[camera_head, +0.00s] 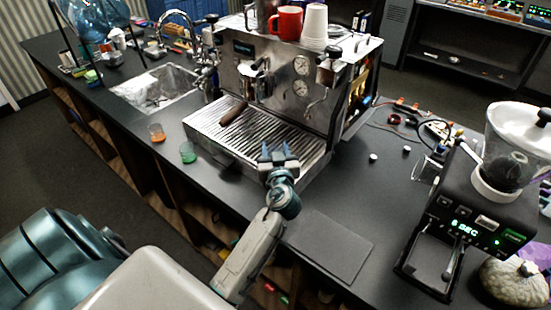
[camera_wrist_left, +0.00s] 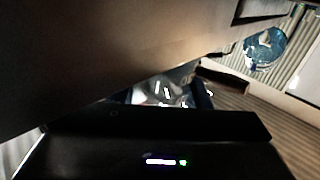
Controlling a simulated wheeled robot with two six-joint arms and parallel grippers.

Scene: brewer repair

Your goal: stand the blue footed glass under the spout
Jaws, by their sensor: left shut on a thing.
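My left gripper (camera_head: 278,158) is over the right front part of the espresso machine's slatted drip tray (camera_head: 225,133), with its fingertips toward the machine. It is shut on a glassy thing with bright glints, which shows between bluish fingers in the left wrist view (camera_wrist_left: 165,93). I take this for the blue footed glass; its foot and tilt cannot be made out. In the head view the glass can hardly be told from the fingers. The spout area (camera_head: 262,90) is on the machine's front, up and left of the gripper, by a brown handle (camera_head: 233,113). My right gripper is not in view.
An orange glass (camera_head: 156,133) and a green glass (camera_head: 188,153) stand on the counter left of the tray. A red mug (camera_head: 287,23) and white cups (camera_head: 314,22) sit on the machine. A dark mat (camera_head: 328,245) lies right of my arm; a grinder (camera_head: 470,215) stands farther right.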

